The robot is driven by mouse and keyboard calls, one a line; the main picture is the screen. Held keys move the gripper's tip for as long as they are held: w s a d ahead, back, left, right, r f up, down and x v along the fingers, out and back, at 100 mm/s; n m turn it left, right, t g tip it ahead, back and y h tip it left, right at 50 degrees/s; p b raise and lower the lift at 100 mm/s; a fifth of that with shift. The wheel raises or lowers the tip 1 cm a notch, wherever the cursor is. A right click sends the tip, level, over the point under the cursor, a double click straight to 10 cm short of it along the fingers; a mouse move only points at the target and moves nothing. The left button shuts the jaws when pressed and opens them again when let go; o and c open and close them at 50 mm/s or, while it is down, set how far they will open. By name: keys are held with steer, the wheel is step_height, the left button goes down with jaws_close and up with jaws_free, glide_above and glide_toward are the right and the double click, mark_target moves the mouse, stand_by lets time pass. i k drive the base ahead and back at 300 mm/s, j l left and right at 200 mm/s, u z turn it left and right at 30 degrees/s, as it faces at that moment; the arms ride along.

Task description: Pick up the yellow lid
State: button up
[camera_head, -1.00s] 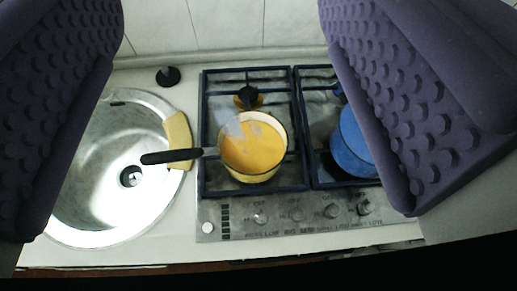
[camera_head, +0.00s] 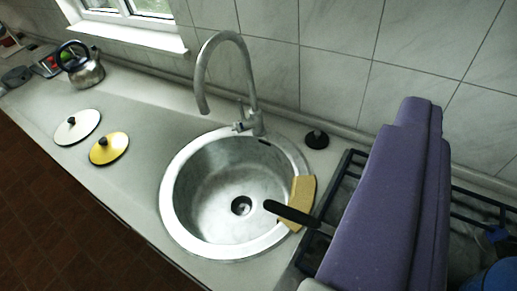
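The yellow lid (camera_head: 109,149) is a round disc with a dark knob on top. It lies on the counter left of the sink and is wholly in view. My gripper (camera_head: 393,205) shows only as a purple shape at the right of the picture, over the stove side. It is well apart from the lid, with the sink between them in the picture. Its fingertips cannot be told apart, so I cannot tell whether it is open or shut.
A white lid (camera_head: 77,127) lies just beyond the yellow one. A kettle (camera_head: 81,67) stands farther back. The round sink (camera_head: 205,190) has a tall faucet (camera_head: 228,70). A black pan handle (camera_head: 292,214) reaches over its right edge, near a yellow block (camera_head: 299,203).

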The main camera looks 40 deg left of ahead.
mark_target(110, 147)
steer(key=u, duration=2)
steer(key=z, duration=0.25)
steer(key=i+j+z, duration=0.65)
steer(key=j+z, duration=0.15)
steer(key=z, duration=0.15)
steer(key=i+j, duration=0.15)
steer(key=j, duration=0.15)
steer(key=i+j, duration=0.15)
steer(key=j, duration=0.2)
steer(key=i+j+z, duration=0.1)
steer(key=j, duration=0.2)
steer(key=i+j, duration=0.15)
steer(key=j, duration=0.2)
steer(key=i+j, duration=0.15)
steer(key=j, duration=0.15)
